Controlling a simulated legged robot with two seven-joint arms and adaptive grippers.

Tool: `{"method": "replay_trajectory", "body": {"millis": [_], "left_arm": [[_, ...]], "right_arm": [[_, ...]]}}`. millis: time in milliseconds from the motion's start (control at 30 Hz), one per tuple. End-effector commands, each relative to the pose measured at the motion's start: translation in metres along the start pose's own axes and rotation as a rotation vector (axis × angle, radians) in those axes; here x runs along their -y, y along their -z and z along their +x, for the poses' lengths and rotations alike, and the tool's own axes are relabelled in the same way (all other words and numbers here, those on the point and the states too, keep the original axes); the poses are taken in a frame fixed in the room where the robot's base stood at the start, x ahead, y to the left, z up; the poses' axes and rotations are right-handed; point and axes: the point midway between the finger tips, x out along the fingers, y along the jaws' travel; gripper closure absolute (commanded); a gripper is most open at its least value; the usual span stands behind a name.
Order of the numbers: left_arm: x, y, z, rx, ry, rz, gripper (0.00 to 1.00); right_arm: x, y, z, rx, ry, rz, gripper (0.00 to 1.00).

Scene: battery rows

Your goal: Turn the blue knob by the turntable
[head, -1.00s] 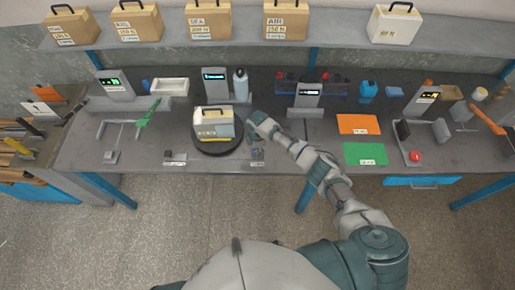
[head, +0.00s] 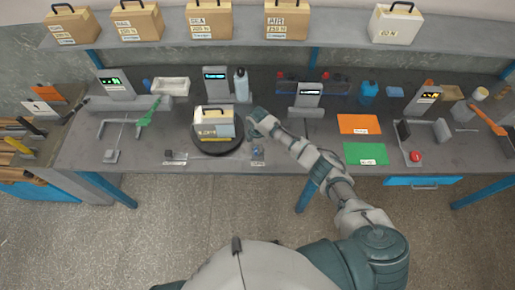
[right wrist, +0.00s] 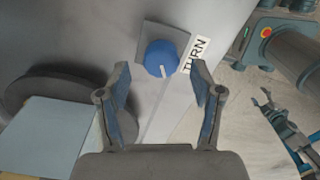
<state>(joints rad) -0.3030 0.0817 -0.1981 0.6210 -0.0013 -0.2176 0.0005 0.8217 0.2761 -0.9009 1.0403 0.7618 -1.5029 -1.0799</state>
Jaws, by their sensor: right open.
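The blue knob (right wrist: 161,59) shows in the right wrist view on a grey square plate, beside a white label reading TURN (right wrist: 195,55). A white pointer line marks its lower edge. My right gripper (right wrist: 163,78) is open, its two fingers apart just below the knob in that view, with nothing between them. In the head view my right gripper (head: 257,140) is at the right side of the dark turntable (head: 218,148); the knob there is too small to make out clearly. A box with a handle (head: 214,122) stands on the turntable.
The turntable edge (right wrist: 40,88) lies close to the left of my right gripper. An orange mat (head: 359,124) and a green mat (head: 365,153) lie to the right.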

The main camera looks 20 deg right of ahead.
Motion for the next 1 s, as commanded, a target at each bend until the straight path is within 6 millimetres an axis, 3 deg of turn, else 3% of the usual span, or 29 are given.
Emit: {"method": "replay_trajectory", "body": {"millis": [200, 433, 600, 1000], "left_arm": [[-0.001, 0.001, 0.0, -0.001, -0.001, 0.0, 0.3], [-0.001, 0.001, 0.0, -0.001, -0.002, 0.0, 0.3], [-0.002, 0.001, 0.0, -0.001, -0.002, 0.0, 0.3], [-0.002, 0.002, 0.0, 0.0, -0.002, 0.001, 0.3]], "right_arm": [[-0.002, -0.001, -0.05, 0.0, -0.004, -0.001, 0.34], [-0.002, 0.0, -0.09, -0.001, -0.002, 0.0, 0.34], [-0.002, 0.0, -0.1, 0.001, 0.0, 0.002, 0.34], [-0.002, 0.0, -0.101, 0.001, 0.0, 0.001, 0.34]]}}
